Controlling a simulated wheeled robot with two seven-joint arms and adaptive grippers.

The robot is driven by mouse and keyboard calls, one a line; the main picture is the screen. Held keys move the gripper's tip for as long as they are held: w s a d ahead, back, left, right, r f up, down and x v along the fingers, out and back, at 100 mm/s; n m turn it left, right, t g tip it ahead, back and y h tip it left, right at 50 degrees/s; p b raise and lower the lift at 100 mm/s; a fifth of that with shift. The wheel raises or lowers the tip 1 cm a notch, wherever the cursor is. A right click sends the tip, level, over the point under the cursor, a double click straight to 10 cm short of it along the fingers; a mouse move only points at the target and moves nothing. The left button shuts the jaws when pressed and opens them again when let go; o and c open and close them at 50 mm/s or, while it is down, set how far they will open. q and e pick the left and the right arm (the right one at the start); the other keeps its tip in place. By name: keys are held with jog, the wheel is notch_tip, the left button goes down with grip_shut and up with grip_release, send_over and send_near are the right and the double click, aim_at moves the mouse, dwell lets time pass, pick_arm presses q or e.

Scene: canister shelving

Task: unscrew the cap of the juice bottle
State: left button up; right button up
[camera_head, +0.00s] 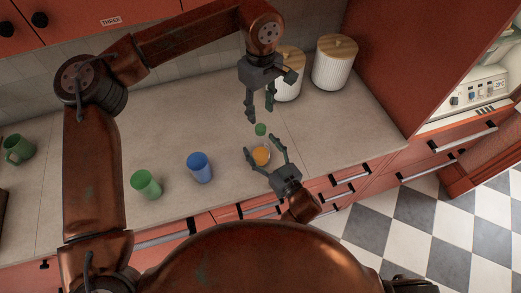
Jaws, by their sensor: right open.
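The juice bottle (261,156) stands on the counter near its front edge, with orange juice showing low in it. The green cap (260,129) shows just above it in the picture; I cannot make out the neck clearly or tell whether the cap touches it. My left gripper (260,117) points down above the cap, its two fingers apart with nothing between them. My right gripper (265,146) is low at the counter's front, open, with one finger on each side of the bottle. I cannot tell whether either finger touches it.
A blue cup (200,167) and a green cup (146,184) stand left of the bottle. A green mug (19,149) is at the far left. Two white canisters with wooden lids (333,64) (288,82) stand at the back. The counter (340,118) is clear on the right.

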aim_at(261, 127)
jog(key=shift+c, duration=0.3)
grip_shut()
pick_arm(q)
jog(key=m, duration=0.9)
jog(key=shift+m, duration=0.4)
jog(key=m, duration=0.3)
jog(key=shift+f+m, duration=0.1)
jog(key=shift+m, duration=0.2)
jog(key=shift+f, duration=3.95)
grip_shut()
pick_arm(e)
jog(key=shift+f, duration=0.1)
